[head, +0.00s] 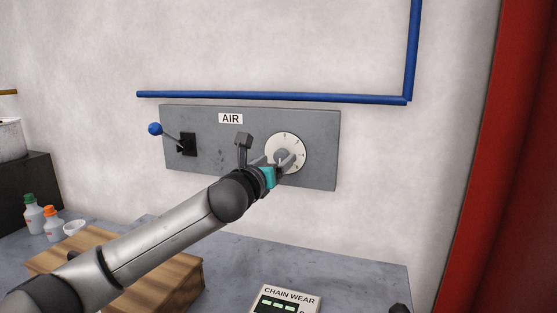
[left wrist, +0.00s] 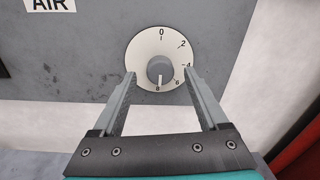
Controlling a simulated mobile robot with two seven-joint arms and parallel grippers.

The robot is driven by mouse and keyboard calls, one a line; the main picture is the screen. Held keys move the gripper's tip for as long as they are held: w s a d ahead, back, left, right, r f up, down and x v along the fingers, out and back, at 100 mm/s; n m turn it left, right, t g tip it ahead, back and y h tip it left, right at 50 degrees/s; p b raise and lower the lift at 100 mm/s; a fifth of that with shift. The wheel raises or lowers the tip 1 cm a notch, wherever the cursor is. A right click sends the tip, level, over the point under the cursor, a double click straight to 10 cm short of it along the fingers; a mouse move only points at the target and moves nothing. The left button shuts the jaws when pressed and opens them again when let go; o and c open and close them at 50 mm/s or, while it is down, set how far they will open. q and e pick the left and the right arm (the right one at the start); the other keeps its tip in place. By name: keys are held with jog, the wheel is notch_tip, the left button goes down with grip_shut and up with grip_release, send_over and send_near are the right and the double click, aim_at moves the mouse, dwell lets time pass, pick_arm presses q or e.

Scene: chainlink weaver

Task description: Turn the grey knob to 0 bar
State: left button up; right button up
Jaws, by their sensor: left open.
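The grey knob (left wrist: 160,68) sits at the middle of a round white dial (left wrist: 145,47) on the grey AIR panel. In the head view the knob (head: 283,156) is partly covered by my gripper. My left gripper (left wrist: 160,78) is open in front of the dial. Its fingers stand to the left and right of the knob, with gaps on both sides in the wrist view. Whether the tips reach the knob's depth is hard to tell. My right gripper is not in view.
The AIR panel (head: 325,140) also carries a lever with a blue ball (head: 155,129). A blue pipe (head: 270,97) runs above it. Below are a wooden block (head: 180,285), bottles (head: 53,222) and a CHAIN WEAR box (head: 290,299). A red upright (head: 510,160) stands at the right.

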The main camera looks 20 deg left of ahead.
aim_at(280, 155)
pick_arm(q)
jog(key=shift+w+d, duration=0.1)
jog(key=shift+w, duration=1.1)
jog(key=shift+c, duration=0.2)
grip_shut()
